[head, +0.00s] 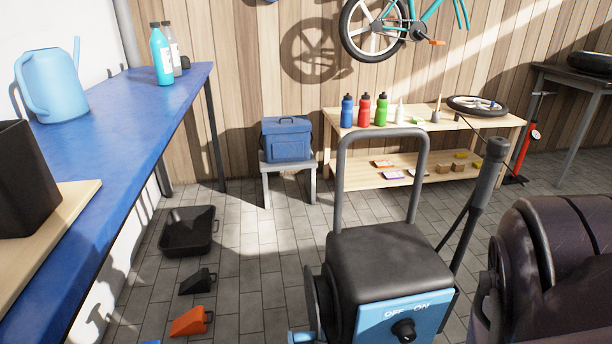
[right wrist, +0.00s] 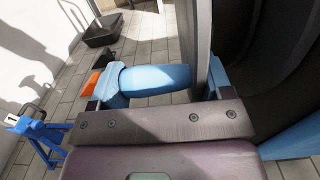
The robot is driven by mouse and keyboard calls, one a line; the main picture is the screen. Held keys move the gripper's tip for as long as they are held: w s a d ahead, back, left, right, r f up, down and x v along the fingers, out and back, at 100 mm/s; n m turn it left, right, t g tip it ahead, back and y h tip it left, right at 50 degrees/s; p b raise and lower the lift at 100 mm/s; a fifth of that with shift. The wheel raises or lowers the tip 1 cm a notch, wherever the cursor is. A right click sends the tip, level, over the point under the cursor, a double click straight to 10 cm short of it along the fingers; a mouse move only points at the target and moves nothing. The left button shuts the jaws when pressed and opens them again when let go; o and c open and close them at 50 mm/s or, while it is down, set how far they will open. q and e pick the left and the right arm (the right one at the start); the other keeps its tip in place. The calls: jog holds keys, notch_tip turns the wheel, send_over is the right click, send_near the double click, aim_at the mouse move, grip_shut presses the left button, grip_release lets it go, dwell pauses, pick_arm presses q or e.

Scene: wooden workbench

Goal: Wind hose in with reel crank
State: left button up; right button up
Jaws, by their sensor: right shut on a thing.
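The dark washer machine (head: 385,258) stands at the bottom middle of the head view, with a blue OFF/ON panel (head: 402,318). Its reel (head: 318,305) is on its left side, mostly hidden. The blue crank handle (head: 300,338) just shows at the bottom edge. In the right wrist view, my right gripper (right wrist: 155,84) is shut on the blue crank handle (right wrist: 155,78), beside the grey reel flange (right wrist: 193,45). Dark curved coils, seemingly hose (right wrist: 275,60), lie right of the flange. My left gripper is not in view.
A blue bench (head: 140,105) runs along the left. A black tray (head: 188,231), a small black thing (head: 197,282) and an orange wedge (head: 190,321) lie on the floor. A wooden shelf (head: 440,122) stands behind. A lance (head: 487,180) rises at the machine's right.

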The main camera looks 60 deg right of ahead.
jog(key=shift+w+a+f, duration=0.1)
jog(key=shift+w+a, duration=0.1)
jog(key=shift+w, duration=0.1)
jog(key=shift+w+d+f, duration=0.2)
jog(key=shift+w+f, duration=0.1)
jog(key=shift+f, duration=0.45)
jog(key=shift+w+d+f+t+h, duration=0.25)
jog(key=shift+f+t+h, duration=0.15)
jog(key=shift+t+h, duration=0.1)
jog(key=shift+w+d+f+t+h, duration=0.15)
jog(key=shift+w+f+t+h, duration=0.05)
jog(key=shift+f+t+h, duration=0.25)
jog(key=shift+d, duration=0.1)
jog(key=shift+w+d+f, duration=0.2)
jog(key=shift+w+f, duration=0.05)
jog(key=o, duration=1.1)
jog(key=shift+s+d, duration=0.15)
jog(key=shift+s+f, duration=0.15)
